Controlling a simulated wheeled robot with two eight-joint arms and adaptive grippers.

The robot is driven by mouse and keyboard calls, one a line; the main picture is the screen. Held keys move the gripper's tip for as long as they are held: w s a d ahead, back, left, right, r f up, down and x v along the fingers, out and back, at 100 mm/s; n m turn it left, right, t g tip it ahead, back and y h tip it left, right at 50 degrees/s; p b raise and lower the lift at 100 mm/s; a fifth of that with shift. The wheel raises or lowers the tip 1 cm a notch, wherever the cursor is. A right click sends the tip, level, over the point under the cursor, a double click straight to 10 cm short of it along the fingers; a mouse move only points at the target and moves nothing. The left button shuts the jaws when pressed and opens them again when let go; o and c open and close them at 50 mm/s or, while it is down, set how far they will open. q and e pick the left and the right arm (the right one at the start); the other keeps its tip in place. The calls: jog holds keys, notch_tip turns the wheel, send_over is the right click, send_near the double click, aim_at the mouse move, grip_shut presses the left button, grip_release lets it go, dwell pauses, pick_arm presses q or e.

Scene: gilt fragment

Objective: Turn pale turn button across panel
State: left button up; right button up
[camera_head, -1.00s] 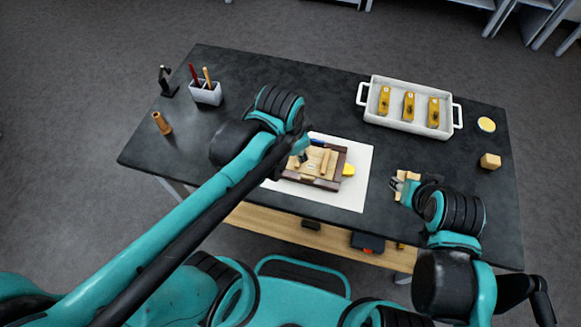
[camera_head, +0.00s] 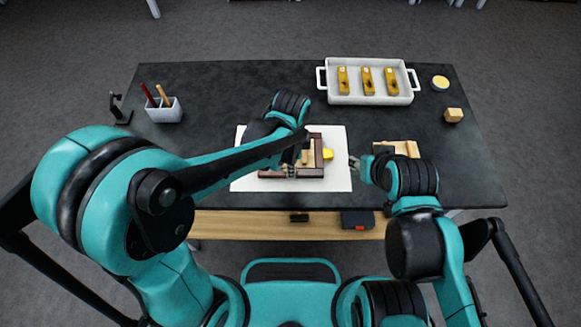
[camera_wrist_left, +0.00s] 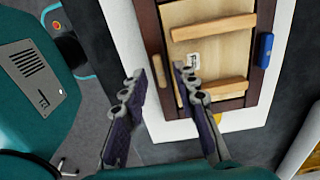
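A light wooden panel (camera_wrist_left: 206,70) with two pale bars sits in a dark brown frame (camera_head: 316,172), on a white sheet (camera_head: 340,180). In the left wrist view, a narrow pale piece (camera_wrist_left: 160,86), apparently the pale turn button, lies along the frame's left side. My left gripper (camera_wrist_left: 160,75) is open with fingertips on either side of this piece, one over the panel edge. Contact cannot be told. A blue piece (camera_wrist_left: 265,50) and a yellow piece (camera_head: 328,153) sit at other frame sides. My right gripper (camera_head: 355,168) appears open, right of the sheet.
A pale board (camera_head: 408,147) lies beside my right gripper. A white tray (camera_head: 369,99) with yellow pieces stands at the back. A pen cup (camera_head: 165,112) and dark stand (camera_head: 120,112) are at the left; a yellow disc (camera_head: 440,83) and wooden block (camera_head: 453,115) at the right.

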pick_arm(q)
jog(key=shift+f, duration=0.45)
grip_shut()
